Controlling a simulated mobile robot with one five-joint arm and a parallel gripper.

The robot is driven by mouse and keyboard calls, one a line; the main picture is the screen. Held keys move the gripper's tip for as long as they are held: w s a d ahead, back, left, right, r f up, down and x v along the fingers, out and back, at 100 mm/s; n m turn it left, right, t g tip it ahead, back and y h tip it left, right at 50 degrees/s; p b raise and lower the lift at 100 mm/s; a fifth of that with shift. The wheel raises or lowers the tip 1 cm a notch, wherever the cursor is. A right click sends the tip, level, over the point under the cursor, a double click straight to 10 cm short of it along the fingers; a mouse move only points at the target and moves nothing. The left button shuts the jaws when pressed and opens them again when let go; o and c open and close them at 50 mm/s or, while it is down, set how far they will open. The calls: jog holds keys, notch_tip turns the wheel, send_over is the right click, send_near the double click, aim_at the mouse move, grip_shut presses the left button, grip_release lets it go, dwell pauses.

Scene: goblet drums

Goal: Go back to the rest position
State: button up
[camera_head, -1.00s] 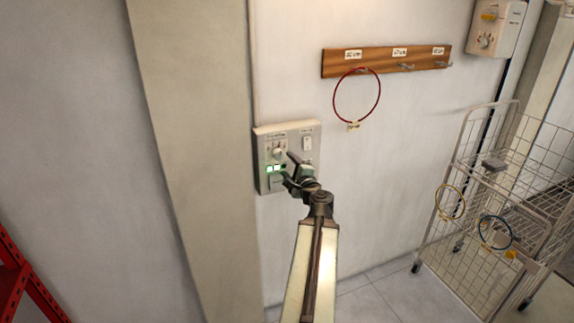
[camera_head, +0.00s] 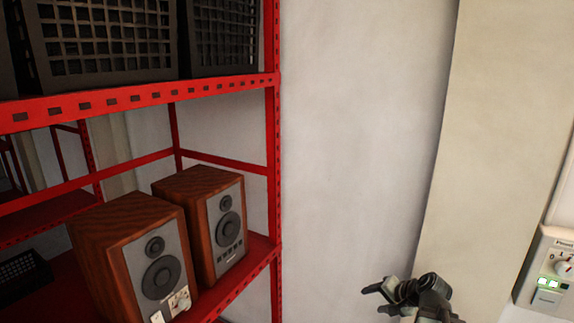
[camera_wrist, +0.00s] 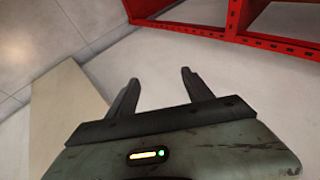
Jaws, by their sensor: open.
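My gripper (camera_head: 376,298) shows at the bottom right of the head view, in front of the white wall and left of the beige pillar. It also shows in the wrist view (camera_wrist: 160,82), where its two dark fingers stand apart with nothing between them. It is open and empty and touches nothing that I can see. A control panel (camera_head: 550,268) with a dial and green lights is on the wall at the right edge of the head view, apart from my gripper.
A red metal shelf (camera_head: 273,130) fills the left of the head view. It holds two wooden speakers (camera_head: 130,250) and black crates (camera_head: 105,40). The beige pillar (camera_head: 490,150) stands right. The white wall (camera_head: 350,130) between is bare. The wrist view shows floor tiles (camera_wrist: 60,40).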

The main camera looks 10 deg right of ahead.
jog(key=s+a+f+n+g+h, duration=0.1)
jog(key=s+a+f+n+g, duration=0.2)
jog(key=a, duration=0.6)
jog(key=s+a+f+n+g+h, duration=0.2)
jog(key=s+a+f+n+g, duration=0.1)
jog(key=a, duration=0.7)
jog(key=s+n+g, duration=0.1)
jog(key=s+n, duration=0.1)
jog(key=n, duration=0.1)
jog(key=shift+s+f+g, duration=0.15)
jog(key=shift+s+g, duration=0.05)
jog(key=shift+g, duration=0.2)
